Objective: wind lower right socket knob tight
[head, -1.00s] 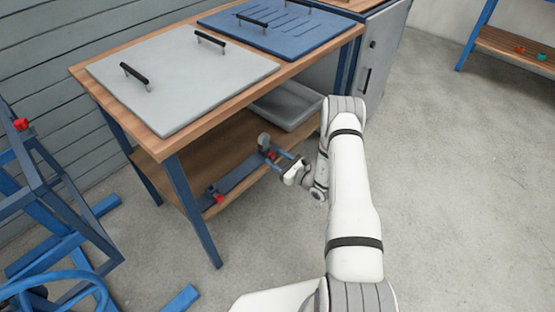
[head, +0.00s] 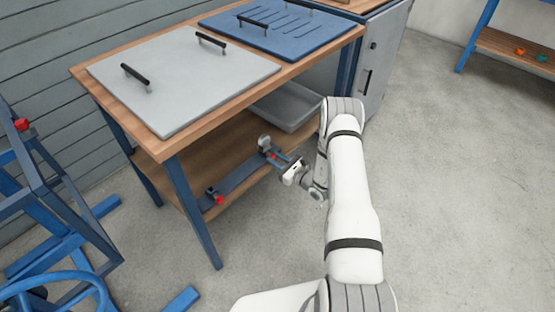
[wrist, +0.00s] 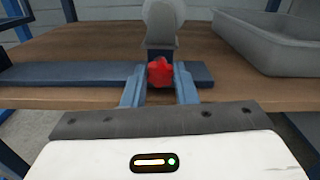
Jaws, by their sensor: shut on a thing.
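The lower right socket (head: 264,142) is a grey upright piece on a dark blue bar (head: 240,178) on the bench's lower shelf. In the wrist view the socket (wrist: 161,22) stands behind its red knob (wrist: 160,72), which faces me. My gripper (wrist: 160,80) has its two blue fingers on either side of this knob and is shut on it. In the head view my gripper (head: 281,160) reaches in from the right, and only a little of the knob (head: 273,155) shows. A second socket with a red knob (head: 219,199) sits at the bar's left end.
The bench top (head: 165,125) overhangs the lower shelf (head: 155,172). A grey tray (head: 288,106) stands on the shelf behind and right of the socket; it also shows in the wrist view (wrist: 265,40). A blue bench leg (head: 193,210) is at the front left. The floor at right is clear.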

